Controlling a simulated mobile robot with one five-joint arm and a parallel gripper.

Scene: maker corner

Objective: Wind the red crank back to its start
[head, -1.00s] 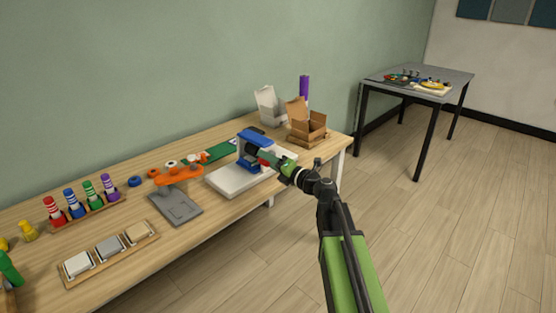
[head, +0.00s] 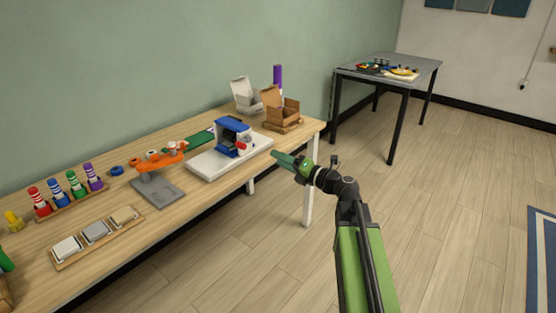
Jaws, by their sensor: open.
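The red crank (head: 244,147) sits on the right side of the blue device (head: 231,134), which stands on a white base (head: 208,163) near the right part of the workbench. My gripper (head: 276,157) is open and empty. Its green fingers point left toward the crank, with a visible gap between them and it. The crank shows as a small red piece, and its exact turn angle is too small to tell.
An orange balance-like stand (head: 160,160) on a grey plate is left of the device. An open cardboard box (head: 283,112) and a white box (head: 246,97) stand behind it. A grey table (head: 390,72) is at the back right. Floor right of the bench is free.

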